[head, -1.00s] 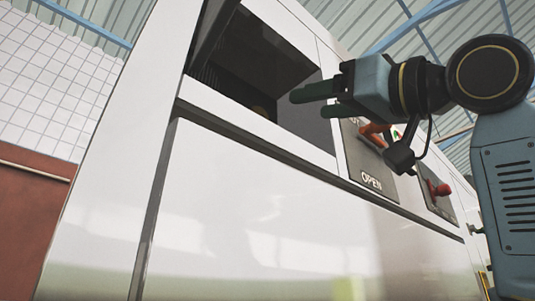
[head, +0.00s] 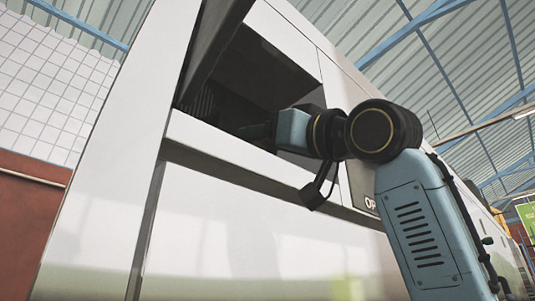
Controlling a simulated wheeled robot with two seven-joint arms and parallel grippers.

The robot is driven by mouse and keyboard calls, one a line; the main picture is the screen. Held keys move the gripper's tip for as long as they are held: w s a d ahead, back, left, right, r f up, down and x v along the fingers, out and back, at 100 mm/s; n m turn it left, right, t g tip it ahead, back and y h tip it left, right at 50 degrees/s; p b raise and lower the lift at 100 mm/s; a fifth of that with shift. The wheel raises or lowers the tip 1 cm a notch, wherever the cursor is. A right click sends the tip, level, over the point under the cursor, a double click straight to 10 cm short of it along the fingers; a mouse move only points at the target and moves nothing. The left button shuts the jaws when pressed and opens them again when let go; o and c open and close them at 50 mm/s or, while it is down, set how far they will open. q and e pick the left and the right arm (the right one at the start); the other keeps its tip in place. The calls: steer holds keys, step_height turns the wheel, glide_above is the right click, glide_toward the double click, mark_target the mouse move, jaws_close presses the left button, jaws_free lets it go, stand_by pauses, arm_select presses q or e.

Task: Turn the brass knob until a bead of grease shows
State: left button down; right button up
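My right gripper (head: 258,131) reaches into the dark opening (head: 268,75) in the white machine (head: 260,225). Only the dark fingers' blurred outline shows against the shadow, so I cannot tell whether they are open or shut, or touching anything. No brass knob can be made out now; the inside of the opening is dark and partly behind my gripper. No bead of grease is visible. My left gripper is not in view.
The opening has a lower ledge (head: 215,143) and a raised dark flap (head: 213,45) at its left. A dark panel with partly hidden lettering (head: 362,190) is behind my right arm. A tiled wall (head: 50,85) stands at far left.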

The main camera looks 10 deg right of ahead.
steer(key=c, duration=1)
steer(key=shift+o, duration=0.2)
steer(key=shift+f+m+t+h+b, duration=0.15)
steer(key=shift+m+t+h+b, duration=0.35)
steer(key=shift+m, duration=0.4)
steer(key=shift+m+t+h+b, duration=0.3)
steer(key=shift+m+h+b, duration=0.1)
steer(key=shift+m, duration=0.9)
steer(key=o, duration=1)
steer(key=shift+b+v, duration=3.15)
steer(key=shift+v, duration=3.5)
